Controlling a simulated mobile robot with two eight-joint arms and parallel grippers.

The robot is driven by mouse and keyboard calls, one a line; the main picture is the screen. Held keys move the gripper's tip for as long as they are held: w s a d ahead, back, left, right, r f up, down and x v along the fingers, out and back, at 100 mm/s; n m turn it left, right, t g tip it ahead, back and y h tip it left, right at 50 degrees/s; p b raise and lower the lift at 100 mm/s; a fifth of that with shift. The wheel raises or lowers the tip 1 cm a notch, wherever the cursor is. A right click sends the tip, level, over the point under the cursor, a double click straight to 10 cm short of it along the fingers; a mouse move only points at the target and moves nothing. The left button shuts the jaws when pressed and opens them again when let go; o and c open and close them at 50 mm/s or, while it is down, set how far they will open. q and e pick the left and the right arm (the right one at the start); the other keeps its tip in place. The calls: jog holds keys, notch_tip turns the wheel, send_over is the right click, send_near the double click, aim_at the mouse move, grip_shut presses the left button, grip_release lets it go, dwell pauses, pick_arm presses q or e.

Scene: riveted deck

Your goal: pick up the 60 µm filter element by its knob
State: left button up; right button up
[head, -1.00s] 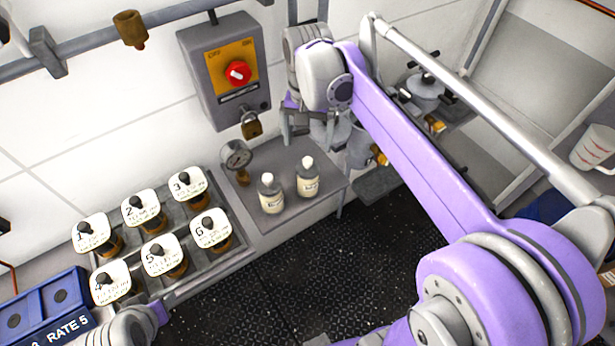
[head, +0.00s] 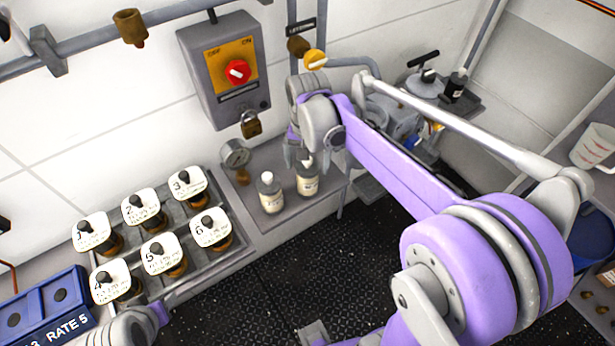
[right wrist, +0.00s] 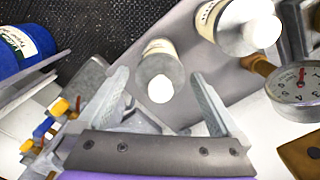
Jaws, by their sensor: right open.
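Six filter elements stand in a grey rack (head: 215,258) at the left of the head view, each with a black knob on a white numbered cap. They are number 1 (head: 88,228), 2 (head: 136,202), 3 (head: 183,178), 4 (head: 107,278), 5 (head: 158,252) and 6 (head: 209,225). The small print is too blurred to tell which is 60 µm. My right gripper (head: 302,163) is open, right of the rack, over the white-capped bottles. In the right wrist view a bottle (right wrist: 160,72) shows between its fingers; contact cannot be told. My left gripper is not seen, only part of that arm.
Another bottle (head: 271,194) stands left of my right gripper, with a gauge (head: 235,153) behind. A switch box (head: 226,70) with a padlock (head: 251,124) is on the wall above. A blue case (head: 45,310) sits left of the rack. Dark deck (head: 265,300) lies open in front.

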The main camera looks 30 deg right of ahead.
grip_shut()
dwell(0.3)
